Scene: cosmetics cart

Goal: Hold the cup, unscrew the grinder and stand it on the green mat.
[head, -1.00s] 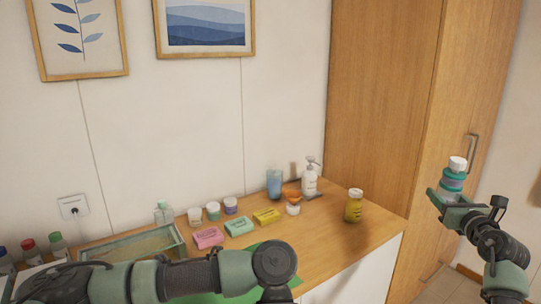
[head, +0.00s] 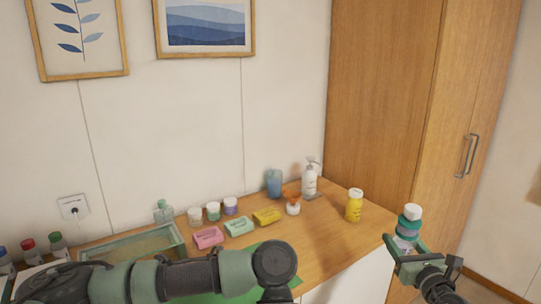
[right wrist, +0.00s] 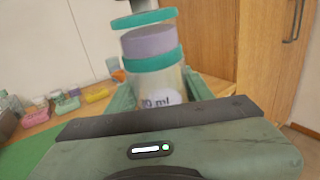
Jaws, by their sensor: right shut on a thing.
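My right gripper (head: 406,246) is shut on the cup (head: 404,243), at the right of the head view, in front of the counter's right end. The cup is clear with a "ml" label; it also shows in the right wrist view (right wrist: 158,97). On top of it sits the grinder (head: 410,222), with teal and purple bands and a white top. Its purple band shows in the right wrist view (right wrist: 150,42). The stack is roughly upright. The green mat (head: 262,290) lies on the counter, partly hidden by my left arm. My left gripper is not in view.
A yellow bottle (head: 354,206) stands near the counter's right end. A pump bottle (head: 309,180), a blue cup (head: 274,184) and an orange-topped jar (head: 293,205) stand behind. Several soap bars and small jars line the back, beside a glass tray (head: 100,252). Wood (head: 335,240) is bare right of the mat.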

